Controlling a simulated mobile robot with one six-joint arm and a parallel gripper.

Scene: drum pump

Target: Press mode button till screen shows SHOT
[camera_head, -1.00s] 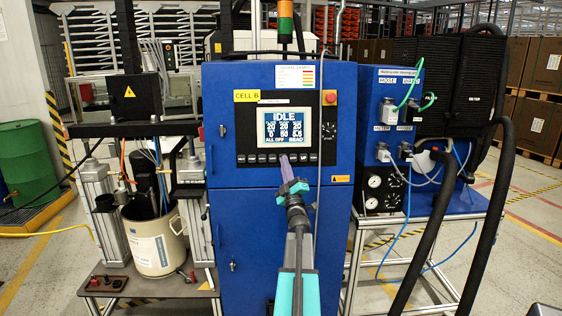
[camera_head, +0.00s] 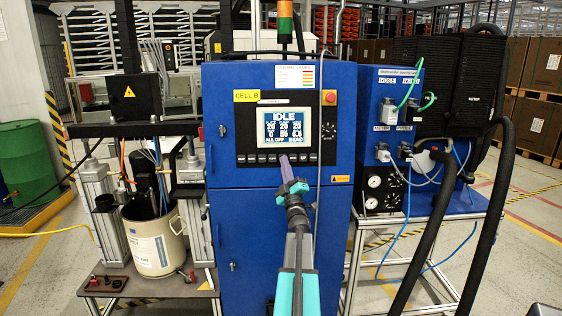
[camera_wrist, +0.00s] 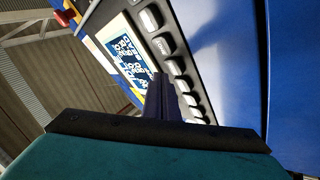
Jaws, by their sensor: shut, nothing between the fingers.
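The screen (camera_head: 282,127) on the blue cabinet (camera_head: 270,220) reads IDLE in large letters, with rows of numbers and "ALL OFF" below. A row of pale buttons (camera_head: 262,158) runs under the screen on a black panel. In the wrist view the screen (camera_wrist: 126,55) and several buttons (camera_wrist: 162,46) appear tilted; the button labels are not readable. My gripper (camera_head: 285,158) is shut and empty, its fingertips at the button row just below the screen. It also shows in the wrist view (camera_wrist: 160,82), where its fingers cover part of the row. I cannot tell whether the tips touch a button.
A red emergency stop (camera_head: 329,97) and a rotary knob (camera_head: 327,131) sit right of the screen. A vertical rod (camera_head: 319,200) stands close right of my gripper. Black hoses (camera_head: 435,230) hang at the right. A pail (camera_head: 155,240) stands at the left.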

